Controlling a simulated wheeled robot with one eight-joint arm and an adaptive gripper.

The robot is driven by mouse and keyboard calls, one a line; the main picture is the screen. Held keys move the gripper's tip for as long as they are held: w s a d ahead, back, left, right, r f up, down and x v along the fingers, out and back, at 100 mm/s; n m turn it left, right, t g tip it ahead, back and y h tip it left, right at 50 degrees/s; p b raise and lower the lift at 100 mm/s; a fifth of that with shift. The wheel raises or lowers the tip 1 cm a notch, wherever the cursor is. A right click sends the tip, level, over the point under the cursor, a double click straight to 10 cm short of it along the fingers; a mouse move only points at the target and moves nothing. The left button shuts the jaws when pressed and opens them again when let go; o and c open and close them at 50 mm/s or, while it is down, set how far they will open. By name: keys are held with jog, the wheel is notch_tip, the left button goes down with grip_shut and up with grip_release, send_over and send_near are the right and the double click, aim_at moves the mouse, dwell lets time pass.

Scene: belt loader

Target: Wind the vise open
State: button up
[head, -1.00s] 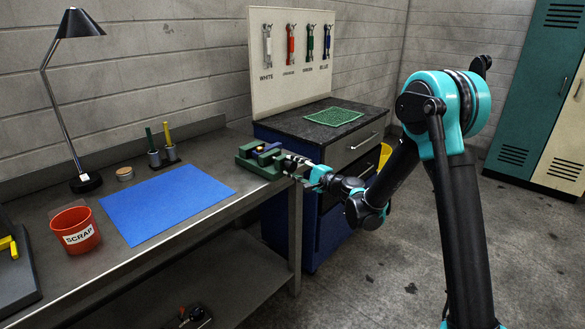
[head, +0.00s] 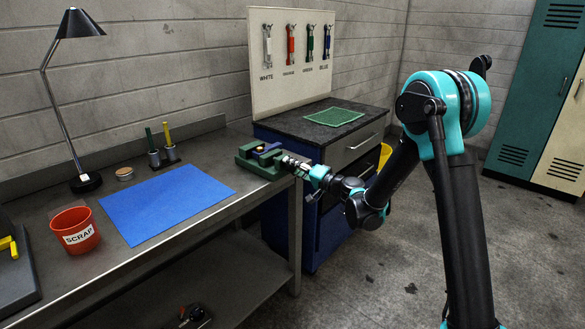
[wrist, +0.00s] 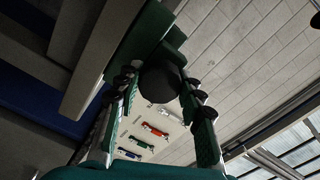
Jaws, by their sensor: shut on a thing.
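The green vise (head: 262,174) sits at the right end of the grey workbench. A small block with blue and yellow on it (head: 264,149) shows at its jaws; I cannot tell how tightly it is held. My gripper (head: 288,164) is at the vise's right-hand end, reaching in from the right. In the wrist view my gripper (wrist: 160,82) has a finger on each side of a round black knob (wrist: 160,82) on the vise and is shut on it. The green vise body (wrist: 140,45) shows behind the knob. The spindle is hidden.
A blue mat (head: 165,203), a red scrap bucket (head: 75,231) and a lamp (head: 86,182) stand left on the bench (head: 215,210). A blue cabinet (head: 300,131) with a green mat (head: 334,117) stands behind. A tool board (head: 290,90) rises behind it.

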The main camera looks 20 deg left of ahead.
dwell(0.5)
jog(key=o, duration=1.2)
jog(key=shift+c, duration=0.2)
jog(key=v, duration=1.2)
jog(key=shift+s+f, duration=0.1)
